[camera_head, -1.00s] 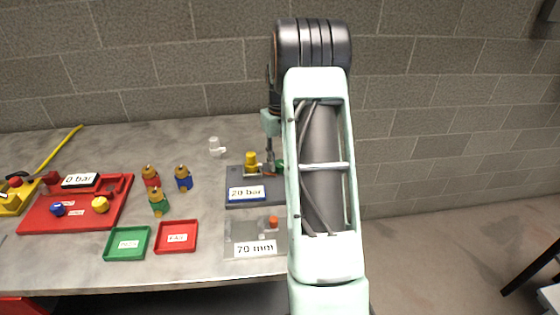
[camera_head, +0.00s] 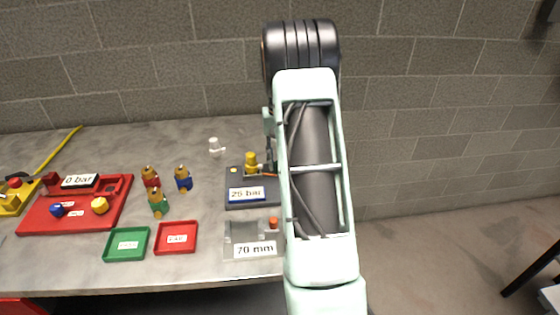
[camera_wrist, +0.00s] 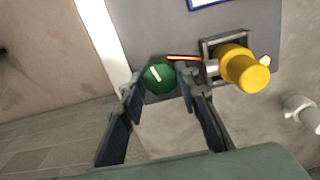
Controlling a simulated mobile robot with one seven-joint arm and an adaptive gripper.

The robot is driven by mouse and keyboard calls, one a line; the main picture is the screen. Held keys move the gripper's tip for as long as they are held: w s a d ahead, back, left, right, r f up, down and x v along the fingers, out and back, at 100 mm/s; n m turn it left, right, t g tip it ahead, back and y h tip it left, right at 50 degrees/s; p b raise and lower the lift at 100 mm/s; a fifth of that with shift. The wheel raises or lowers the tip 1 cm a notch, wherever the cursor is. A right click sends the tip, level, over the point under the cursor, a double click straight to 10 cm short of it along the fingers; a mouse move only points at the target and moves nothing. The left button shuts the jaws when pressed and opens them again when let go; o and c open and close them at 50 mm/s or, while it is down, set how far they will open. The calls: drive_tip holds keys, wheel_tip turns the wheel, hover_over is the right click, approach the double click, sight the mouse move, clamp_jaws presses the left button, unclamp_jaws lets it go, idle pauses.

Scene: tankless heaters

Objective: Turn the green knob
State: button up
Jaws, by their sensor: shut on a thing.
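The green knob (camera_wrist: 158,78) shows in the wrist view as a round disc with a white mark line, on a grey block. My gripper (camera_wrist: 160,86) has one finger on each side of it and is shut on it. In the head view my arm hides the knob and the fingertips. The grey block (camera_head: 234,203) there carries a label (camera_head: 247,194) that appears to read 25 bar. A yellow fitting (camera_wrist: 243,70) stands beside the knob, close to my right finger. It also shows in the head view (camera_head: 251,159).
A grey 70 mm block (camera_head: 231,251) stands in front. A clear white fitting (camera_head: 214,145) stands behind. Several coloured brass-topped fittings (camera_head: 183,180), a green tray (camera_head: 108,245), a red tray (camera_head: 161,241) and a red board (camera_head: 35,221) lie left. Wall (camera_head: 150,60) behind.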

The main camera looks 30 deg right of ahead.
drive_tip(key=o, duration=1.2)
drive_tip(key=shift+c, duration=0.2)
wheel_tip(320, 180, up, 12)
